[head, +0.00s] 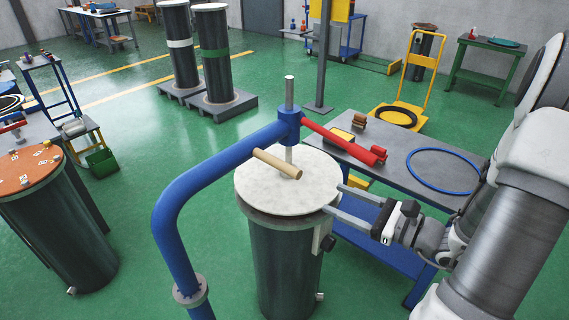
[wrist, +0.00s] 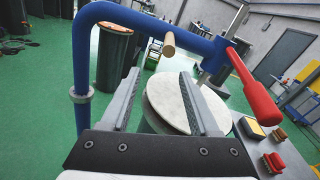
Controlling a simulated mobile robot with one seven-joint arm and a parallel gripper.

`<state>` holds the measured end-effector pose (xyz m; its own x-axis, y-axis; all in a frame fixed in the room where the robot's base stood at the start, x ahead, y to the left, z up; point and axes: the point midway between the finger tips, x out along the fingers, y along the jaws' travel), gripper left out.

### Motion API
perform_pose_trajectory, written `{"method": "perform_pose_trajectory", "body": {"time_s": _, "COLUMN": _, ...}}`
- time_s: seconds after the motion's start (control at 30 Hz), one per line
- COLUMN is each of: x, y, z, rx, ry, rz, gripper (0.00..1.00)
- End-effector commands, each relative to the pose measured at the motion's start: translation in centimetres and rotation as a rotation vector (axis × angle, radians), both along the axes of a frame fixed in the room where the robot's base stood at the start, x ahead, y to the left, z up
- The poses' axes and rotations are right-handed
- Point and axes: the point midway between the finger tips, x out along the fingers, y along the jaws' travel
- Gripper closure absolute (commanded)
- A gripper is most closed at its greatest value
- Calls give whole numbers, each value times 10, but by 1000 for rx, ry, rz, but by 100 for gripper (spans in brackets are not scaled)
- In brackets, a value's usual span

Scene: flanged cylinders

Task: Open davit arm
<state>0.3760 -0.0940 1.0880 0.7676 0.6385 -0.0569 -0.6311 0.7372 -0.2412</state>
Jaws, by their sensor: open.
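The blue davit arm (head: 215,172) rises from a flanged post at lower left, bends and runs over the dark cylinder (head: 283,262) to a blue hub (head: 289,124) on an upright metal screw. It spans the wrist view's top (wrist: 150,22). A wooden handle (head: 277,164) sticks out from the davit arm toward me; it also shows in the wrist view (wrist: 169,45). A red lever (head: 345,138) extends right from the hub. The round white lid (head: 262,198) lies on the cylinder. My gripper (head: 337,199) is open and empty at the lid's right edge, apart from the handle.
A grey-topped blue bench (head: 395,155) with a blue ring (head: 446,170) stands close right. An orange-topped cylinder (head: 30,170) stands at left. Two dark cylinders (head: 212,60) stand on pallets behind. Green floor is clear between them.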

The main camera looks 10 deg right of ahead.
Motion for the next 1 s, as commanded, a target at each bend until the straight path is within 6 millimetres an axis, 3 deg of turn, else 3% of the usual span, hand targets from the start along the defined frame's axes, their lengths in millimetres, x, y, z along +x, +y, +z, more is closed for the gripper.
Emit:
{"method": "perform_pose_trajectory", "body": {"time_s": 0.1, "x": 1, "y": -7, "z": 3, "rx": 70, "ry": -12, "rz": -59, "gripper": 38}}
{"method": "perform_pose_trajectory", "body": {"time_s": 0.27, "x": 12, "y": 1, "z": 4, "rx": 78, "ry": -18, "rz": -64, "gripper": 38}}
{"method": "perform_pose_trajectory", "body": {"time_s": 0.8, "x": 103, "y": 68, "z": 4, "rx": 75, "ry": -17, "rz": -62, "gripper": 38}}
{"method": "perform_pose_trajectory", "body": {"time_s": 1.0, "x": 129, "y": 86, "z": 4, "rx": 74, "ry": -16, "rz": -62, "gripper": 38}}
